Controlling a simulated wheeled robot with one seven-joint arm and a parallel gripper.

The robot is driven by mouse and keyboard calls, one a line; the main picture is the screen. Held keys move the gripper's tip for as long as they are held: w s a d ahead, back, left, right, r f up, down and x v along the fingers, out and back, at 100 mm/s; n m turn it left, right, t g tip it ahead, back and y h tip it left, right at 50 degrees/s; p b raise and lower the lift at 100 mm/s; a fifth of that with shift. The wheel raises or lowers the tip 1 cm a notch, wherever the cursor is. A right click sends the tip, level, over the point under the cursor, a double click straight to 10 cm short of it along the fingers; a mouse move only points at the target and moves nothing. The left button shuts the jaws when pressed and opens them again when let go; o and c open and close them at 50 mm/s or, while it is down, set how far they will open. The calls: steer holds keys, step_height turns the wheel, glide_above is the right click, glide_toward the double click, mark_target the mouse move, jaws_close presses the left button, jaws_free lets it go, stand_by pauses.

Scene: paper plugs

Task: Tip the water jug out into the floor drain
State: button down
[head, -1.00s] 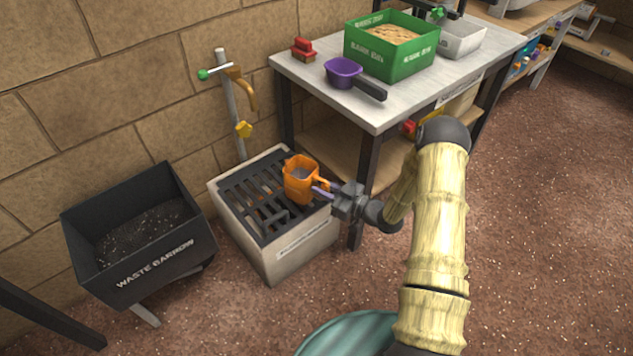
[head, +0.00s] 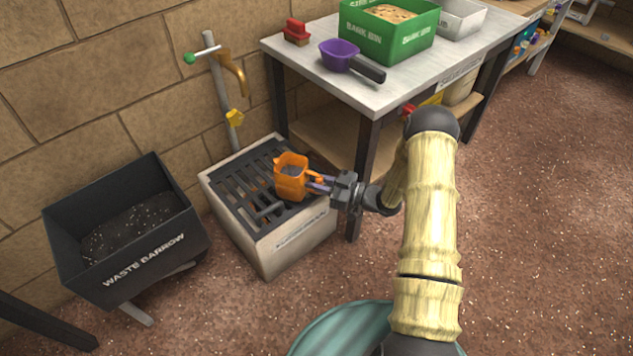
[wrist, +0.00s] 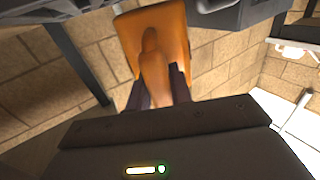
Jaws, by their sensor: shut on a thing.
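The orange water jug (head: 290,180) is over the right part of the floor drain (head: 262,240), a pale block with a dark slotted grate on top. The jug looks close to upright, with its open mouth facing up and something greyish inside. My gripper (head: 318,185) is at the jug's right side, shut on its handle. In the wrist view the orange jug (wrist: 165,35) fills the top middle, with its handle between the two dark fingers (wrist: 158,88). I cannot tell whether the jug's base touches the grate.
A waste barrow (head: 130,235) with dark contents stands left of the drain. A standpipe with a tap (head: 222,85) rises behind it. A table (head: 375,95) to the right holds a purple scoop (head: 340,55), a green bin (head: 390,35) and a red brush (head: 296,32).

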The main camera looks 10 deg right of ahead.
steer(key=shift+f+b, duration=0.5)
steer(key=shift+f, duration=0.25)
step_height(320, 180, up, 2)
steer(key=h+p, duration=0.1)
steer(key=p, duration=0.2)
steer(key=shift+d+r+g+p, duration=0.15)
steer(key=shift+g+p, duration=0.25)
steer(key=shift+f+h, duration=0.3)
steer(key=shift+f, duration=0.05)
steer(key=shift+s+d+r, duration=0.15)
steer(key=shift+d+r, duration=0.1)
steer(key=shift+r, duration=0.15)
steer(key=shift+h, duration=0.3)
steer(key=shift+r, duration=0.2)
